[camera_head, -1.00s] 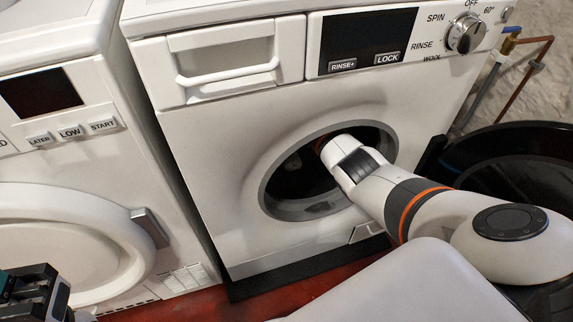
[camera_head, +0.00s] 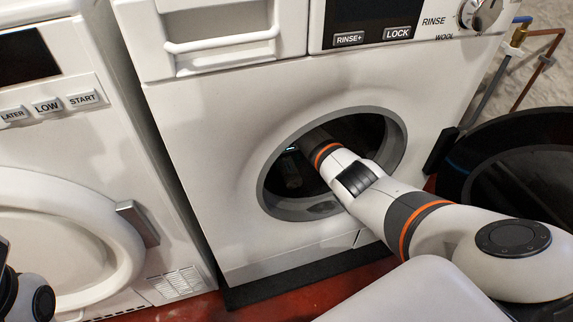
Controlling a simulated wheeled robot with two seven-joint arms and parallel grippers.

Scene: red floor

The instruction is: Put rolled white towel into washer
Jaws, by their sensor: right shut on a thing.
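The white washer (camera_head: 230,125) stands in the middle, and its round door opening (camera_head: 268,178) is open onto a dark drum. My right arm reaches in from the right through the opening. My right gripper (camera_head: 291,168) is inside the drum, dim and partly hidden by shadow. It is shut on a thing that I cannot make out. No rolled white towel can be seen; whatever is held is hidden in the dark drum. Of my left arm only a small white and black part shows at the lower left edge, and its fingers are not visible.
A second white machine (camera_head: 90,140) with a closed round door stands close on the left. A large black tub-like shape (camera_head: 530,165) is at the right, near wall pipes (camera_head: 530,75). Some red floor (camera_head: 180,308) shows in front. The opening's rim surrounds my right arm.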

